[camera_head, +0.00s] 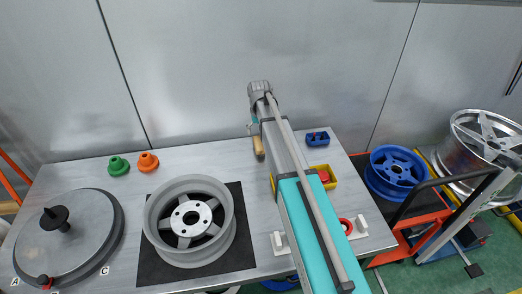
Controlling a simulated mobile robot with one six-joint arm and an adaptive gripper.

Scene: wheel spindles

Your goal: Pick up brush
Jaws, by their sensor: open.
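The brush (259,147) appears as a short tan, wooden-looking piece towards the back of the metal table, just left of my arm. My arm hides the rest of it, so its bristles cannot be seen. My arm reaches from the bottom right up over the table. A small part of my gripper (252,125) shows at the left side of the arm, close behind the brush in the picture. The arm covers most of the gripper, and no contact with the brush can be made out. The gripper is open, and nothing is seen held in it.
A grey wheel rim (189,218) lies on a black mat (150,262). A round grey disc (82,230) lies at left; green (119,166) and orange (148,162) cones stand behind. A yellow bin (331,184) and blue tray (318,138) are right of my arm. The wall closes the back.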

